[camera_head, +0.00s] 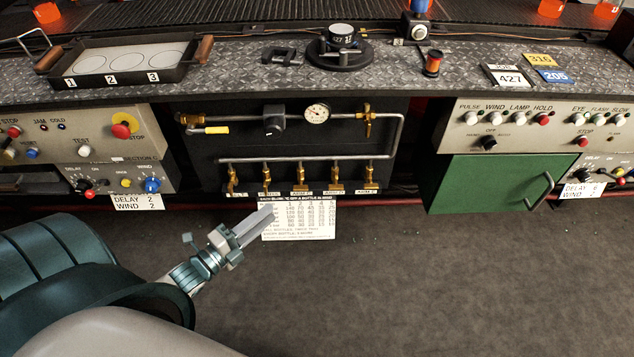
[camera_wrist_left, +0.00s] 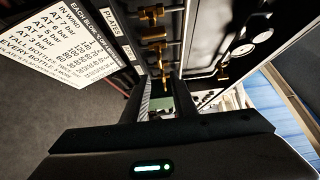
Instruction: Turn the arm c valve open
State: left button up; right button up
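A row of brass valves (camera_head: 301,178) hangs under a horizontal pipe on the dark panel, with small labels below that are too small to read surely in the head view. I cannot tell which one is arm c. In the left wrist view the brass valves (camera_wrist_left: 153,35) run down the upper middle, beyond the fingers. My left gripper (camera_head: 262,220) is in front of and below the row, near the white printed card, apart from the valves. Its fingers (camera_wrist_left: 165,98) stand apart with nothing between them. My right gripper is not in view.
The white printed card (camera_head: 300,221) hangs below the valves. A gauge (camera_head: 317,112), a black knob (camera_head: 274,121) and a yellow-handled lever (camera_head: 215,130) sit above them. A green cabinet (camera_head: 490,182) juts out at right; a control box (camera_head: 88,134) stands at left. The floor in front is clear.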

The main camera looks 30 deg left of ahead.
aim_at(301, 188)
pick_arm(q)
jog(key=x, duration=1.7)
jog(key=shift+w+d, duration=0.15)
jog(key=shift+f, duration=0.1)
jog(key=shift+c, duration=0.6)
grip_shut()
